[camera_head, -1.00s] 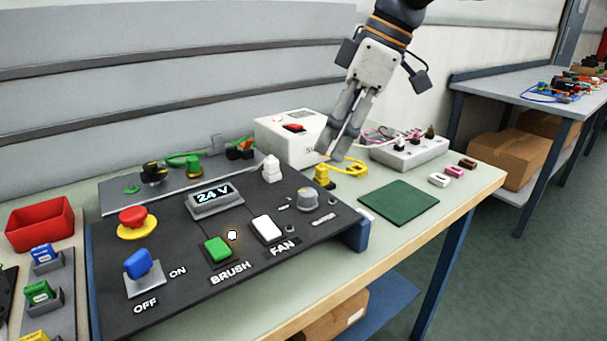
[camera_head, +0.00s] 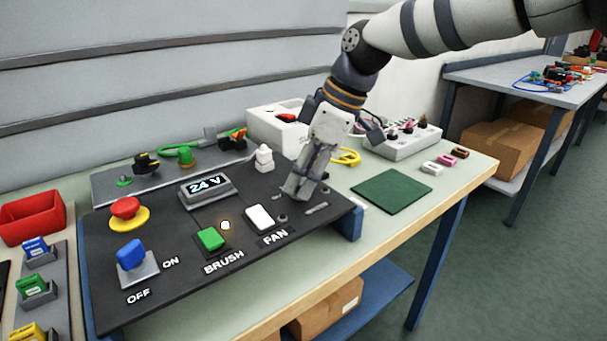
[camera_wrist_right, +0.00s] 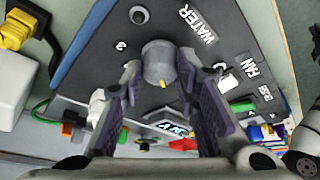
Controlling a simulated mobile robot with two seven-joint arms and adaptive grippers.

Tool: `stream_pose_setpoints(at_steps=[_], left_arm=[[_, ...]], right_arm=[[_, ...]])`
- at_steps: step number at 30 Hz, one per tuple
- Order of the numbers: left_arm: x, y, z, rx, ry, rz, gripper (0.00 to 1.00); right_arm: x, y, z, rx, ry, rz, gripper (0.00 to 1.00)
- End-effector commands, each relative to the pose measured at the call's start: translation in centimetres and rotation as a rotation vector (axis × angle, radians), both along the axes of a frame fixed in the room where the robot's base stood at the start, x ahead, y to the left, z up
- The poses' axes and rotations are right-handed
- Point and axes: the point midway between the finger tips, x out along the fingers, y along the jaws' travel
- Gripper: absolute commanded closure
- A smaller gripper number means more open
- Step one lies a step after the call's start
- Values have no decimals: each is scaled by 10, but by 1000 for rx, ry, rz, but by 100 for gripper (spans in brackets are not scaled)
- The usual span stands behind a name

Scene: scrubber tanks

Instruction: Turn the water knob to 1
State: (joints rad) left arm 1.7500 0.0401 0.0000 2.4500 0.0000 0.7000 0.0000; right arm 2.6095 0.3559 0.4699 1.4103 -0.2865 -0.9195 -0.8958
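The water knob (camera_wrist_right: 157,60) is a grey round knob with a small yellow mark, seen in the right wrist view. It stands on the dark panel (camera_head: 130,285) beside the white WATER label (camera_wrist_right: 186,24), with a "3" printed near it. My right gripper (camera_head: 299,196) points down at the right end of the panel and hides the knob in the head view. In the right wrist view its two fingers are apart, one on each side of the knob, with gaps showing. I cannot tell whether the tips reach past the knob's top. My left gripper is not in view.
The white FAN switch (camera_head: 259,217), green BRUSH switch (camera_head: 211,239), blue ON/OFF switch (camera_head: 131,254) and red emergency button (camera_head: 126,209) share the panel. A white fitting (camera_head: 264,158) stands close behind my gripper. A green mat (camera_head: 391,192) lies to the right.

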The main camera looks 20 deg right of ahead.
Motion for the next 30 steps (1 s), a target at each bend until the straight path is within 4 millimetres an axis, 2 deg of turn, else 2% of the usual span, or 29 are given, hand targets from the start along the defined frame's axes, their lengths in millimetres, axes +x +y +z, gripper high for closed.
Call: stream_pose_setpoints(at_steps=[11, 18, 30], left_arm=[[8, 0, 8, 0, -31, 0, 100], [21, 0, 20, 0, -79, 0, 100], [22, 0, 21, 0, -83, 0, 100]], right_arm=[[-2, 0, 3, -1, -1, -67, 99], [-3, 1, 3, -3, -2, -235, 99], [-3, 2, -2, -2, 3, -533, 99]])
